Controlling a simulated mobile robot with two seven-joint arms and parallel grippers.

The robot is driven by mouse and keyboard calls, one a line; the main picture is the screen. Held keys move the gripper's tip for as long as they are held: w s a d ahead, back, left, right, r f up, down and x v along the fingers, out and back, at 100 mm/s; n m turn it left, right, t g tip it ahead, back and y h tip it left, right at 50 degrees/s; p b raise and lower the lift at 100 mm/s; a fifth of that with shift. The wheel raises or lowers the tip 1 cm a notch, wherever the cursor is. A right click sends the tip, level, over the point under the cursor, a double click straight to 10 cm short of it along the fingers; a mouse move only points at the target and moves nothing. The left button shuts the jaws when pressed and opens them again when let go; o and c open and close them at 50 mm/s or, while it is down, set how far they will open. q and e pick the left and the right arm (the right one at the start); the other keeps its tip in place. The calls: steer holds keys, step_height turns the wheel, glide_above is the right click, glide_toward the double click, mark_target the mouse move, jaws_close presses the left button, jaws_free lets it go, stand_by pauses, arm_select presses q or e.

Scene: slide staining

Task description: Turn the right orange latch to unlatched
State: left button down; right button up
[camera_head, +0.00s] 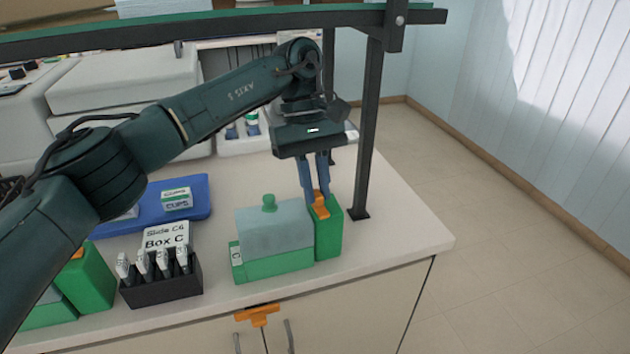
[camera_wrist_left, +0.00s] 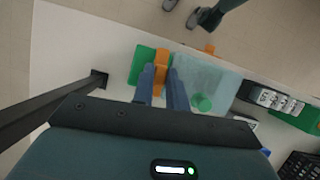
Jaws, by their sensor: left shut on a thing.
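The right orange latch (camera_head: 320,206) sits on top of the green block (camera_head: 328,238) at the right end of a slide box with a grey-blue lid (camera_head: 272,232). My left gripper (camera_head: 314,190) reaches down from above and is shut on this latch, its two blue fingers on either side. In the left wrist view, the latch (camera_wrist_left: 161,66) shows between the fingertips of the left gripper (camera_wrist_left: 161,85), and the lid (camera_wrist_left: 205,82) lies to the right. The gripped part of the latch is partly hidden. My right gripper is not in view.
A dark shelf post (camera_head: 368,130) stands just right of the latch. Another orange piece (camera_head: 257,315) is on the cabinet front. The counter is clear at right.

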arm_select(q)
steer(key=shift+m+y, duration=0.3)
steer(key=shift+m, duration=0.3)
steer(key=c, duration=1.4)
jaws_free()
steer(key=shift+n, duration=0.3)
